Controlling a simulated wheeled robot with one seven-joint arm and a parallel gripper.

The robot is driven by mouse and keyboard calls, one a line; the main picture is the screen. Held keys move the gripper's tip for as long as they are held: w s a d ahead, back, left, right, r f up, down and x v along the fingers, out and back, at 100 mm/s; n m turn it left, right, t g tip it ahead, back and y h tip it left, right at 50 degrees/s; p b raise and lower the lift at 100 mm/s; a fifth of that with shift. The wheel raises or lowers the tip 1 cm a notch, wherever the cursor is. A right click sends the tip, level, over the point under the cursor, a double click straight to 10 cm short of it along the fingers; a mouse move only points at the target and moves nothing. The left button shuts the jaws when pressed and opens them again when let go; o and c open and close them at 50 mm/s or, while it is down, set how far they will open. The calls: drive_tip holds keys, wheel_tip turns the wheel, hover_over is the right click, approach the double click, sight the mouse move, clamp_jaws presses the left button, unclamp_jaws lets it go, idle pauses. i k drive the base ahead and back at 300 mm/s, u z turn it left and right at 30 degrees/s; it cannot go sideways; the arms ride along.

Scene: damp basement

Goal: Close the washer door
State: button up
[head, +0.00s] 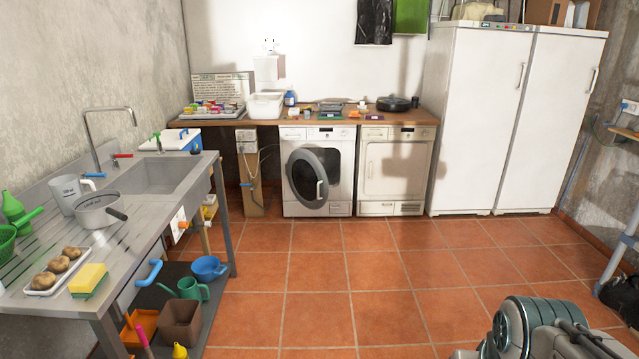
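A pale handle (319,190) sits on the door's right side. Part of my arm shows at the bottom right corner, far from the washer. My gripper's fingers are not in view.
A white dryer (395,170) stands right of the washer, then tall white cabinets (480,110). A metal sink bench (150,210) fills the left side, with a blue bowl (208,268) low at its edge. The tiled floor (350,290) before the washer is clear.

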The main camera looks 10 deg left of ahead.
sight(308, 178)
drive_tip(key=u, duration=0.2)
drive_tip(key=i, duration=3.45)
drive_tip(key=u, duration=1.65)
drive_tip(key=i, duration=2.25)
drive_tip(key=z, duration=2)
